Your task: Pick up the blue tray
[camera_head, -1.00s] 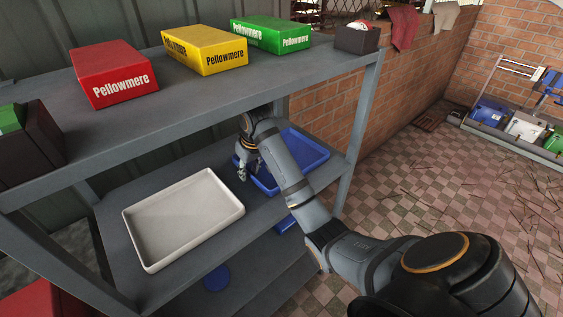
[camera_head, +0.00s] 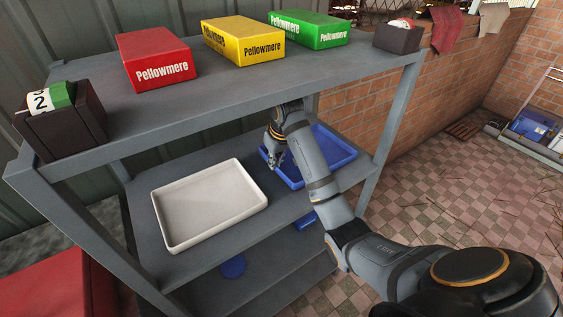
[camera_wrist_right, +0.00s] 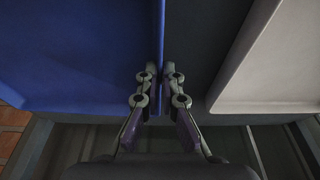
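The blue tray (camera_head: 335,147) is on the middle shelf in the head view, right of the white tray. My right arm crosses in front of it and hides part of it. My right gripper (camera_head: 273,163) is at the blue tray's left side, the side facing the white tray. In the right wrist view the blue tray (camera_wrist_right: 80,55) fills the left, and its side wall runs between the close-set fingertips of the right gripper (camera_wrist_right: 161,76), which is shut on it. I cannot tell whether the tray is clear of the shelf. My left gripper is not in view.
A white tray (camera_head: 212,200) lies left of the blue one, with a gap between. The top shelf (camera_head: 215,105) overhangs, carrying red (camera_head: 155,60), yellow (camera_head: 243,42) and green (camera_head: 308,30) boxes. A shelf post (camera_head: 388,140) stands at the right.

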